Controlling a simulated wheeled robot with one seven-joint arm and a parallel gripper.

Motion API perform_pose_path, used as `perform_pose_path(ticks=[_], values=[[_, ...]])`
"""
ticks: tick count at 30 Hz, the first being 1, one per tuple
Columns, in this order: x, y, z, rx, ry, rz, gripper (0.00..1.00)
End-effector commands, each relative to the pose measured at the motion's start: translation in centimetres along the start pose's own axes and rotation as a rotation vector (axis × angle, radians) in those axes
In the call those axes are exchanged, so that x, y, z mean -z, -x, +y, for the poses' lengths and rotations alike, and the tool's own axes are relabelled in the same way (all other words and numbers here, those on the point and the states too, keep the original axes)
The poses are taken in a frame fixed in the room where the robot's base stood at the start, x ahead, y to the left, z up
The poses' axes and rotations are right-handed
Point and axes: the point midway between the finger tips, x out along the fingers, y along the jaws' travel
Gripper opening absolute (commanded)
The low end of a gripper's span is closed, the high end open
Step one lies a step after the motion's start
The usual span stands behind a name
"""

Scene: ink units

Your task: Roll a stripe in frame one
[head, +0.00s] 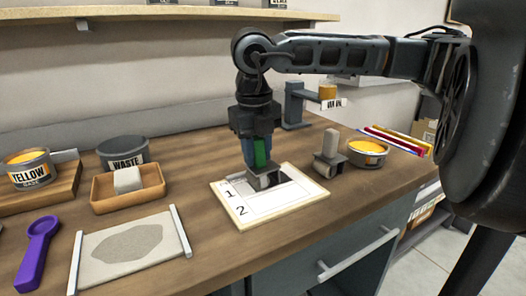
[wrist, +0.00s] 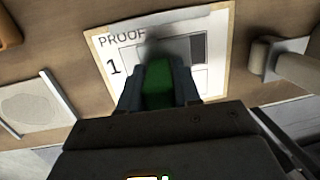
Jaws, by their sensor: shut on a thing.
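My gripper (head: 258,150) is shut on the green handle of a roller (head: 261,154), blue-sided fingers on both sides; the green handle also shows in the wrist view (wrist: 158,82). The roller's grey head (head: 264,180) is down at the proof card (head: 262,212), over frame one; I cannot tell whether it touches. The card lies flat, with the numbers 1 and 2 at its left; it also shows in the wrist view (wrist: 100,50). A dark patch (wrist: 198,48) fills the right end of frame one. The rest of that frame is partly hidden by the roller and gripper.
Right of the card stand a grey stand with a pale handle (head: 331,145) and an open yellow tin (head: 368,152). To the left are a tan tray (head: 105,205) with a pale block, a waste pot (head: 124,155), a yellow tin (head: 30,172), a grey slab (head: 95,270) and a purple scoop (head: 38,250).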

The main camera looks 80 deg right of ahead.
Motion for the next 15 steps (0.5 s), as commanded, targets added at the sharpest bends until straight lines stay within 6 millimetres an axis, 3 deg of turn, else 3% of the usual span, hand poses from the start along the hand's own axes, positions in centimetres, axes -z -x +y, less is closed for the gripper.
perform_pose_path(ticks=[15], values=[[0.0,0.2,2.4,-0.001,0.002,0.002,0.02]])
